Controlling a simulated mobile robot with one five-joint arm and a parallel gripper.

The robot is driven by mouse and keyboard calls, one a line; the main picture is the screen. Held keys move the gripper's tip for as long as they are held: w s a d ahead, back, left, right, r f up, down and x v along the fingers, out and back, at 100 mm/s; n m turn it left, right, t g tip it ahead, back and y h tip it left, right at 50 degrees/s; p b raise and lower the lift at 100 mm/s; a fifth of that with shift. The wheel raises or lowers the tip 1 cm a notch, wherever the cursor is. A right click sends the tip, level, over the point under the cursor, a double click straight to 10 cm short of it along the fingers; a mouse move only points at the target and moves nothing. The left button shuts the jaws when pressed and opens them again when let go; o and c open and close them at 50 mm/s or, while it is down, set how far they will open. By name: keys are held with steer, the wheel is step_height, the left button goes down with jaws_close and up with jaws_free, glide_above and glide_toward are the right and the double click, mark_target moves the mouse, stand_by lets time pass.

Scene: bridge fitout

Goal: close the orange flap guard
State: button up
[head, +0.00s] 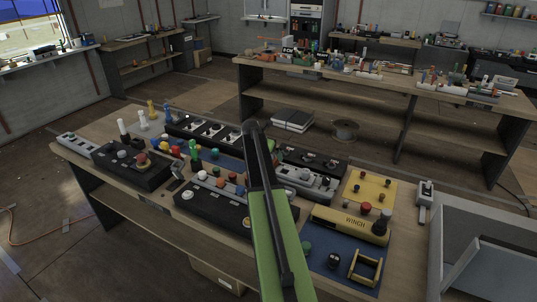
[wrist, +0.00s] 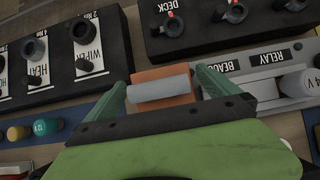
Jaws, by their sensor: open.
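In the wrist view an orange flap guard (wrist: 160,74) shows as a small orange block with a pale grey cylinder (wrist: 158,88) across it. It lies between the two green fingers of my gripper (wrist: 165,84), which are spread apart with one on each side. I cannot tell whether the fingers touch it, nor how far the flap is tilted. In the head view my dark and green arm reaches over the console bench (head: 140,202); the flap guard and my fingertips cannot be made out there.
In the wrist view a grey panel labelled RELAY (wrist: 270,58) is to the right, a black DECK panel (wrist: 215,22) above, and a black panel with knobs (wrist: 65,55) to the left. In the head view a yellow WINCH box (head: 350,224) stands right of my arm.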

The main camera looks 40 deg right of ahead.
steer(key=p+v, duration=1.2)
steer(key=v, duration=0.4)
